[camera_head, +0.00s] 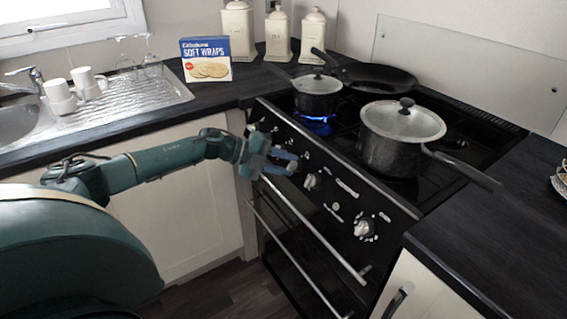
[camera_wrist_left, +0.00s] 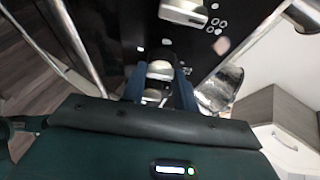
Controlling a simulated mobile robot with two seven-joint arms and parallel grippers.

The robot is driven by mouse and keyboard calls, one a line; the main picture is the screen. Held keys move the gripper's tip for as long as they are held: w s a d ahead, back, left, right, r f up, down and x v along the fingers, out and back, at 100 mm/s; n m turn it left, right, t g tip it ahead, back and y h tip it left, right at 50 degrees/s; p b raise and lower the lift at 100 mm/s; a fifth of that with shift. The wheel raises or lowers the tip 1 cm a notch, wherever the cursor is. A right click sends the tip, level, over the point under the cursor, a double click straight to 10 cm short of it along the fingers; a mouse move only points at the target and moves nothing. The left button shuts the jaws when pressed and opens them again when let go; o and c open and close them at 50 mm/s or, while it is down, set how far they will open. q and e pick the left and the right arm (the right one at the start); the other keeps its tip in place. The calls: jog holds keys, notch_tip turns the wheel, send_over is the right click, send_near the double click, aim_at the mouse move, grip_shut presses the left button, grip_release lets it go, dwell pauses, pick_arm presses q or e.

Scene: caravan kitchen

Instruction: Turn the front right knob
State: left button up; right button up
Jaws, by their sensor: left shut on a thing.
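The dark stove (camera_head: 470,140) has a slanted front panel with silver knobs. The middle knob (camera_head: 312,180) and the knob toward the panel's right end (camera_head: 363,229) show clear of my arm in the head view. My left gripper (camera_head: 286,161) is at the panel, left of both these knobs. In the left wrist view, a silver knob (camera_wrist_left: 160,70) sits between the blue fingers of the left gripper (camera_wrist_left: 158,84), which is shut on it. Another knob (camera_wrist_left: 183,12) shows beyond. The held knob is hidden by the gripper in the head view. My right gripper is out of view.
A blue flame (camera_head: 318,122) burns under the small lidded pot (camera_head: 317,92). A large lidded pot (camera_head: 400,150) stands front right, its handle reaching over the counter. A frying pan (camera_head: 375,77) is behind. Oven handle bars (camera_head: 315,230) run below the panel.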

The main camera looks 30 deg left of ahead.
pick_arm(q)
jog(key=o, duration=0.5)
jog(key=shift+d+f, duration=0.1)
jog(key=o, duration=0.5)
jog(key=shift+c, duration=0.2)
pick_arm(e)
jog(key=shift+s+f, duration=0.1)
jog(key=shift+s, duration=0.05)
pick_arm(q)
jog(key=v, duration=1.3)
jog(key=shift+b, duration=0.45)
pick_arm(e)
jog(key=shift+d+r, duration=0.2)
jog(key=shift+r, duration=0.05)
pick_arm(q)
jog(key=shift+s, duration=0.1)
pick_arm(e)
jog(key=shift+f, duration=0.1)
